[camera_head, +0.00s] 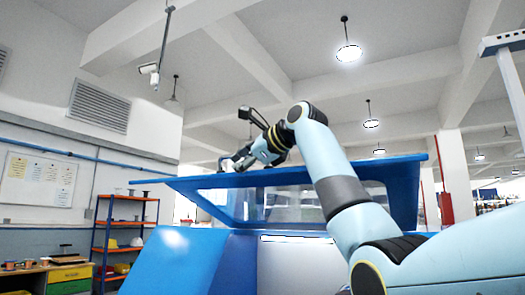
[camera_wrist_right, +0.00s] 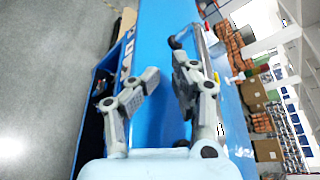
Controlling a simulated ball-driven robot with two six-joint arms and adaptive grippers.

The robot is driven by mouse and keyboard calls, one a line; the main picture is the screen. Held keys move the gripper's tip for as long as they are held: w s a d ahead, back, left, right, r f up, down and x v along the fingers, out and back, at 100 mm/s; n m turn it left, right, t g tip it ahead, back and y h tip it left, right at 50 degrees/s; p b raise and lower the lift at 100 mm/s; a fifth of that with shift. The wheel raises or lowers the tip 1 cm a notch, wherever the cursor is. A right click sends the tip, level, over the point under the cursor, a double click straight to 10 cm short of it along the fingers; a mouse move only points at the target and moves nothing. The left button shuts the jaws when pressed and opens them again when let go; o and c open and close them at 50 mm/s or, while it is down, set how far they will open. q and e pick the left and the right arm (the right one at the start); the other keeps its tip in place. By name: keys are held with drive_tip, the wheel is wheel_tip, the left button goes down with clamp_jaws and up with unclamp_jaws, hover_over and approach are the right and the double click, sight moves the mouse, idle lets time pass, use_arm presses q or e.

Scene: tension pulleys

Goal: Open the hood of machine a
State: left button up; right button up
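The hood (camera_head: 160,184) of a blue machine (camera_head: 190,262) spans the middle of the head view as a wide blue panel with a clear window (camera_head: 290,205). It sits raised, close to level, above the machine's body. No letter naming the machine is readable. My right arm reaches up across the hood, and its gripper (camera_head: 236,160) is at the hood's far left part. In the right wrist view the two fingers of this gripper (camera_wrist_right: 158,92) are apart, with blue panel visible between them. A black-ended bar (camera_wrist_right: 177,43) lies by the finger on the right; contact cannot be told. My left gripper is not in view.
An orange-and-blue shelf (camera_head: 122,235) and a wooden cabinet (camera_head: 65,275) stand at the left by the wall. A red-edged pillar (camera_head: 447,180) stands behind at right. In the wrist view, shelves with boxes (camera_wrist_right: 262,122) are at right and bare floor (camera_wrist_right: 45,80) at left.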

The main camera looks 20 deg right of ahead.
drive_tip(key=shift+s+d+r, duration=0.2)
drive_tip(key=shift+s+d, duration=0.3)
drive_tip(key=shift+s, duration=0.05)
drive_tip(key=shift+s+d+r, duration=0.15)
drive_tip(key=shift+s+d, duration=0.35)
drive_tip(key=shift+s, duration=0.05)
drive_tip(key=shift+v, duration=0.9)
drive_tip(key=shift+d+b+v, duration=0.15)
drive_tip(key=shift+b+v, duration=0.1)
drive_tip(key=shift+v, duration=0.65)
drive_tip(key=shift+d+b+v, duration=0.15)
drive_tip(key=shift+b+v, duration=0.05)
drive_tip(key=shift+v, duration=0.7)
drive_tip(key=shift+s+d+r, duration=0.1)
drive_tip(key=shift+s+r, duration=0.15)
drive_tip(key=shift+s, duration=0.45)
drive_tip(key=shift+w, duration=0.1)
drive_tip(key=v, duration=1.2)
